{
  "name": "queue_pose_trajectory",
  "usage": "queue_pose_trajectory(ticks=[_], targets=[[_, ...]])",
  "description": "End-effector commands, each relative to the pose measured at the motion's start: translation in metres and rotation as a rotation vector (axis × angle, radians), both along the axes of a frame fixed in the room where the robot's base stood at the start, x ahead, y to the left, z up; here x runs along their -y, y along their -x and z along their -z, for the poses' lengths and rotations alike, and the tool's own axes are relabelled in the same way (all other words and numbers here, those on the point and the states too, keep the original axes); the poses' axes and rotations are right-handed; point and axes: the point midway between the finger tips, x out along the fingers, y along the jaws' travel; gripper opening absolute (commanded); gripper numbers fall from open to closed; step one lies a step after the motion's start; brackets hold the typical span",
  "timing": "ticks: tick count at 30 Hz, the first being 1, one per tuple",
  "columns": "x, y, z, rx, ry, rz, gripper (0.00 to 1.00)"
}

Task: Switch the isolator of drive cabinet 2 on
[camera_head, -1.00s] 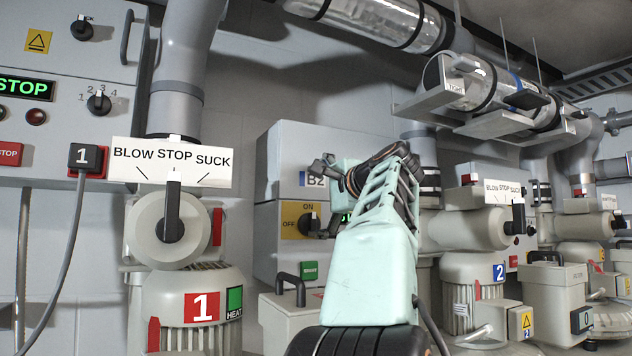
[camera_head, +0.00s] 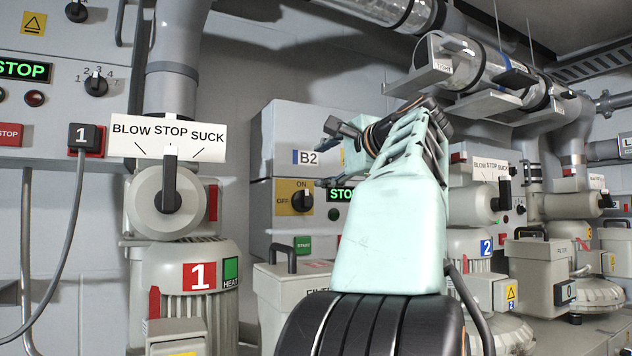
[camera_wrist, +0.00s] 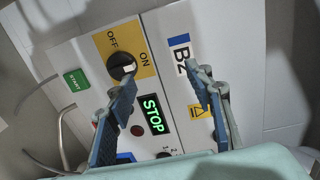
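Drive cabinet 2 is the grey cabinet marked B2 (camera_head: 283,147), in the middle of the head view. Its isolator is a black rotary knob (camera_head: 302,203) on a yellow plate marked ON at the top and OFF at the left. In the wrist view the knob (camera_wrist: 121,65) has its white mark on the ON side. The green STOP display (camera_wrist: 154,115) beside it is lit. My gripper (camera_head: 329,152) is to the right of the knob in the head view. In the wrist view its blue fingers (camera_wrist: 161,76) are apart, with nothing between them.
A green START button (camera_head: 303,244) is below the isolator. Cabinet 1's panel (camera_head: 50,115) and blower 1 with its lever (camera_head: 171,187) stand at the left. Blower 2 (camera_head: 473,205) and a filter box (camera_head: 540,262) are at the right. A glass tube (camera_head: 478,70) hangs above.

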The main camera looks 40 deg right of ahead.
Motion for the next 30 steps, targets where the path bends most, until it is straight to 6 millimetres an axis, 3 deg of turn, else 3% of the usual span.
queue_pose_trajectory(ticks=[5,30], targets=[[-0.003,0.007,0.008,-0.009,-0.009,-0.006,0.48],[-0.021,0.060,0.011,-0.013,-0.012,-0.010,0.48]])
